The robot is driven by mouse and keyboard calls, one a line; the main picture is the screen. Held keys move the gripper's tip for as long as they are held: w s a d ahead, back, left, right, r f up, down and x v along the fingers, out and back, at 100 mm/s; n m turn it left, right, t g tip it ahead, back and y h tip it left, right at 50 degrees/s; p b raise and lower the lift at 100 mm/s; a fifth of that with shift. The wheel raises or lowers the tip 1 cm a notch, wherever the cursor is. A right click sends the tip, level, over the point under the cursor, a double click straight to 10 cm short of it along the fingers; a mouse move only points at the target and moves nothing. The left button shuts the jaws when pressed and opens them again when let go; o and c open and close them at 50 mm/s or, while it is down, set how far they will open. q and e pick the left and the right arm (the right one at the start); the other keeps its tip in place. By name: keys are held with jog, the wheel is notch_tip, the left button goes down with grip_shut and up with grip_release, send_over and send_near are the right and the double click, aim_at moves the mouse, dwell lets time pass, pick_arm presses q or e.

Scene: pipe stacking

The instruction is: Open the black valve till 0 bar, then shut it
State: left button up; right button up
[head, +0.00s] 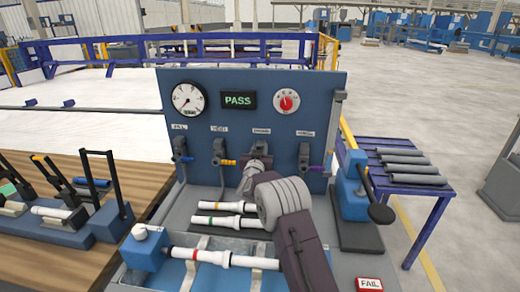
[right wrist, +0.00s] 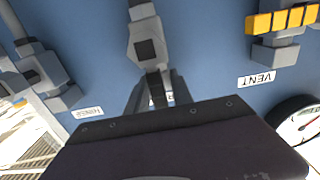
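A blue panel (head: 210,128) carries a row of valves under small labels. The third valve from the left (head: 260,148) is mostly covered by my right gripper (head: 254,166); a black handle cannot be made out. In the right wrist view, the gripper's two grey fingers (right wrist: 157,92) stand apart just below that valve's grey body (right wrist: 147,42), with a partly hidden label between them. Whether they grip a handle is hidden. The white pressure gauge (head: 188,98) is at upper left; its reading is too small to tell. My left gripper is out of view.
A blue lever press (head: 352,188) stands to the right.

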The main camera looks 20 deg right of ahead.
grip_shut()
dwell(1.2)
